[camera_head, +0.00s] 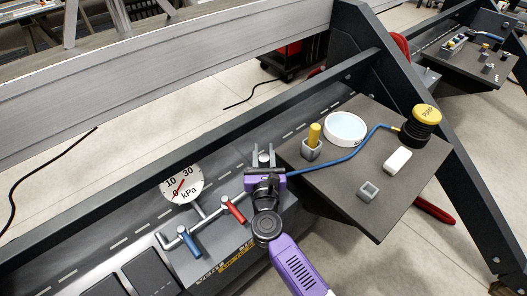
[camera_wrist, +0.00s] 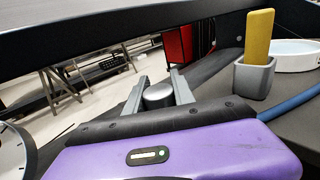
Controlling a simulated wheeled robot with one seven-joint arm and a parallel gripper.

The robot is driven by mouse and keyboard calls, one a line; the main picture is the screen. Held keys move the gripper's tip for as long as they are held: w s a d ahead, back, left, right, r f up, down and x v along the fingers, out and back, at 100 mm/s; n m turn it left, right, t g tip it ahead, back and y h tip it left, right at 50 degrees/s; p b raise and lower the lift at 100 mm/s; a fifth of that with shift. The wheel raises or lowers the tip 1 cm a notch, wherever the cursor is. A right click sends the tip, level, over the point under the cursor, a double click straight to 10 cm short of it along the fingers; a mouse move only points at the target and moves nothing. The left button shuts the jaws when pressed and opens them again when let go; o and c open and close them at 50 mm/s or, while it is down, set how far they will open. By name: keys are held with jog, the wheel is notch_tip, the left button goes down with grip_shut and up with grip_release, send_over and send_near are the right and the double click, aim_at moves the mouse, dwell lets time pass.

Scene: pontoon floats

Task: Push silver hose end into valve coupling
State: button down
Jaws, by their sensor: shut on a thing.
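My gripper (camera_head: 263,157) is above the right end of the valve pipework, and its fingers also show in the wrist view (camera_wrist: 159,88). A silver cylinder, which I take to be the silver hose end (camera_wrist: 158,96), sits between the two fingers. The blue hose (camera_head: 345,158) runs from the right to behind my gripper; its join to the silver end is hidden. The grey valve pipe (camera_head: 207,217) carries a blue handle (camera_head: 190,242) and a red handle (camera_head: 234,209). The coupling is hidden by my gripper, so I cannot tell whether the hose end touches it.
A kPa gauge (camera_head: 181,186) stands left of my gripper. On the dark board (camera_head: 342,190) at right are a yellow peg in a grey holder (camera_head: 312,149), a white round dish (camera_head: 345,128), a yellow-topped pump (camera_head: 421,124), a white block (camera_head: 397,160) and a grey square socket (camera_head: 368,191).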

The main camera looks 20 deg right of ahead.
jog(key=shift+f+b, duration=1.95)
jog(key=shift+f, duration=0.05)
jog(key=c, duration=1)
grip_release()
jog(key=shift+r, duration=0.1)
jog(key=shift+s, duration=0.1)
